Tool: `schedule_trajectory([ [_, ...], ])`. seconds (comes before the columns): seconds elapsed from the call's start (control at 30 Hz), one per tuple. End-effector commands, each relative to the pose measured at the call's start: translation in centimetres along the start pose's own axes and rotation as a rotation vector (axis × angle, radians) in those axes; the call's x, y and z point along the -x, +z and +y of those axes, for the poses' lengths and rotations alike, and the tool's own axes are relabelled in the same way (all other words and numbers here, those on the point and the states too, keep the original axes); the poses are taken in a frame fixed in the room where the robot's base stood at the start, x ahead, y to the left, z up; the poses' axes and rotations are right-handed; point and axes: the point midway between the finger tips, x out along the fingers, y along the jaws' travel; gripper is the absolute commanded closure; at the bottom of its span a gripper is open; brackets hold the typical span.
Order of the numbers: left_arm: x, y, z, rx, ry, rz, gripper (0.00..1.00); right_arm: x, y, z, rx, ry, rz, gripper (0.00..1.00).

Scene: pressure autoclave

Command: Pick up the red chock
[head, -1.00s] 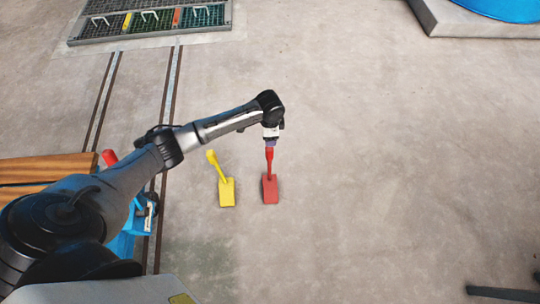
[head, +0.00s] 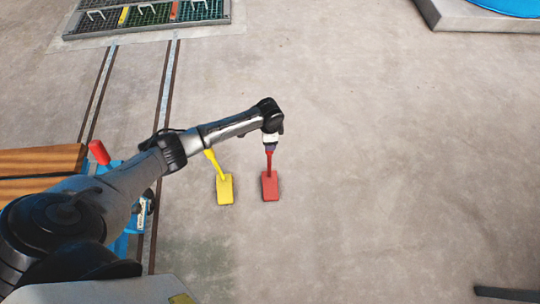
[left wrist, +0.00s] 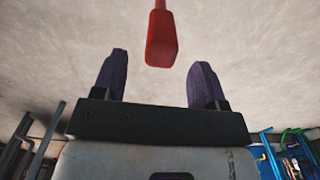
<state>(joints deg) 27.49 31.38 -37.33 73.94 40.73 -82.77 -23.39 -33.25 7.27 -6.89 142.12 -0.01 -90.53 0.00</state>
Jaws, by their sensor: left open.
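The red chock (head: 270,187) stands on the concrete floor, its thin handle pointing up the picture toward my left gripper (head: 270,149). The gripper is at the upper end of the handle in the head view. In the left wrist view the red chock (left wrist: 161,42) shows beyond the gap between the two dark fingertips of my left gripper (left wrist: 158,75). The fingers are apart with nothing between them. Whether a finger touches the handle cannot be told. My right gripper is not in view.
A yellow chock (head: 225,189) stands just left of the red one, its handle tip close to my left arm. A blue cart (head: 120,245) with wood planks (head: 40,160) is at the left. Floor rails (head: 165,95) run behind it.

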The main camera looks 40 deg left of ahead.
Motion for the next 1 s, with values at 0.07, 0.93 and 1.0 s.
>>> schedule_trajectory([
  [0.07, -1.4, 0.1, 0.0, 0.000, 0.000, 0.000, 0.34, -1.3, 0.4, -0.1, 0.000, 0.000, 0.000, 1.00],
  [0.93, -3.8, 0.1, -0.1, 0.000, -0.001, 0.000, 0.69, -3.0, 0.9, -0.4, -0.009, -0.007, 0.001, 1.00],
  [1.0, -3.8, 0.1, -0.1, 0.000, -0.001, 0.000, 0.76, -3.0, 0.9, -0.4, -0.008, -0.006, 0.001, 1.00],
])
